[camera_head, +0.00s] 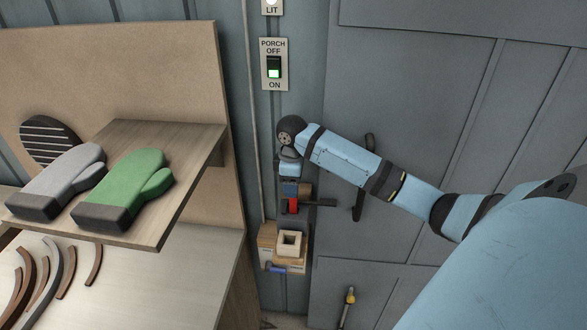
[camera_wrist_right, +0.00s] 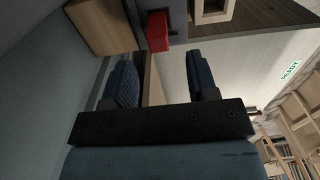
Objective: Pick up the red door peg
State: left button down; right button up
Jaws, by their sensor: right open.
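The red door peg (camera_head: 292,206) shows as a small red block by the wall, beside a dark bar left of the grey door. In the right wrist view the red peg (camera_wrist_right: 158,31) is a red block just ahead of the fingertips, between their lines. My right gripper (camera_wrist_right: 164,72) is open, with two dark, apart fingers and nothing visible between them. In the head view my right gripper (camera_head: 290,187) points down just above the peg, partly hidden by its own wrist. My left gripper is out of view.
A wooden block with a square hole (camera_head: 290,243) sits below the peg on a small wall-mounted box. The grey door (camera_head: 440,140) has a dark handle (camera_head: 358,205). Grey (camera_head: 60,180) and green (camera_head: 125,190) mittens lie on a wooden shelf (camera_head: 190,165) at left.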

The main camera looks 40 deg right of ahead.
aim_at(291, 201)
jog(key=shift+f, duration=0.85)
jog(key=f, duration=0.1)
jog(key=f+p, duration=0.1)
jog(key=f, duration=0.3)
jog(key=shift+w+a+p, duration=0.15)
jog(key=shift+w+p, duration=0.15)
jog(key=shift+p, duration=0.05)
jog(key=shift+f, duration=0.25)
jog(key=c, duration=0.5)
grip_shut()
